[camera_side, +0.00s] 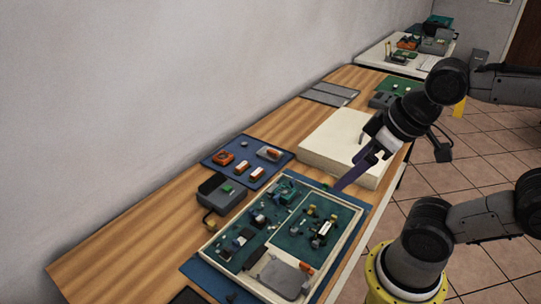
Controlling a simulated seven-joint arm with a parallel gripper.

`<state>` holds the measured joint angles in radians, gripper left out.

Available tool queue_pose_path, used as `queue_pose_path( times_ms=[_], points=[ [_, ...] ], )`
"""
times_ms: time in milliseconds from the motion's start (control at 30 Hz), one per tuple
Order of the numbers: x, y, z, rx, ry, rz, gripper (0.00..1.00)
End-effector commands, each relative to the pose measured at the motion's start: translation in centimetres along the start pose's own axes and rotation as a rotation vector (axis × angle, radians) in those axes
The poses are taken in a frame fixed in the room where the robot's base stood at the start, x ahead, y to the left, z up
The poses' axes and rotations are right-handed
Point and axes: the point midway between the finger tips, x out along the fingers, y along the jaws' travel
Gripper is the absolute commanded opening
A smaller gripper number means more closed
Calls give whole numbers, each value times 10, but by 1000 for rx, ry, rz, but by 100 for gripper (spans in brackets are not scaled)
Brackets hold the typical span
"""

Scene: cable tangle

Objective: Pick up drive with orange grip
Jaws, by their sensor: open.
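On the blue mat (247,180), a pale grey case with orange on it (269,153) lies near the right corner; it may be the drive with the orange grip, but it is too small to be sure. Small orange-and-white pieces (249,169) and a red-orange piece (222,158) lie on the same mat. My gripper (364,160) is open, above the near edge of the white block, to the right of the mat and well apart from it. A long purple part slants down from the gripper toward the tray's far right corner. Whether it touches anything is unclear.
A cream-rimmed tray (353,205) of green circuit boards and small parts fills the front. A grey box with a cable (222,193) stands left of it. The white block (332,140) lies behind. Bare wood (135,240) is free at left.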

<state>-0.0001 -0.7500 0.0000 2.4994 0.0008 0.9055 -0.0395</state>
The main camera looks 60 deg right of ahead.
Motion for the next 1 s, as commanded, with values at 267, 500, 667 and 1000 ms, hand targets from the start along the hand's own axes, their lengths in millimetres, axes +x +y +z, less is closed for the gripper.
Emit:
queue_pose_path(
  times_ms=[267, 500, 667, 1000],
  points=[
    [-35, 5, -84, -137, 70, 4, 100],
    [-24, 34, -179, -182, 29, 25, 100],
    [8, 67, -234, -185, -17, 35, 100],
    [124, 164, -297, -129, -148, 33, 100]
  ],
)
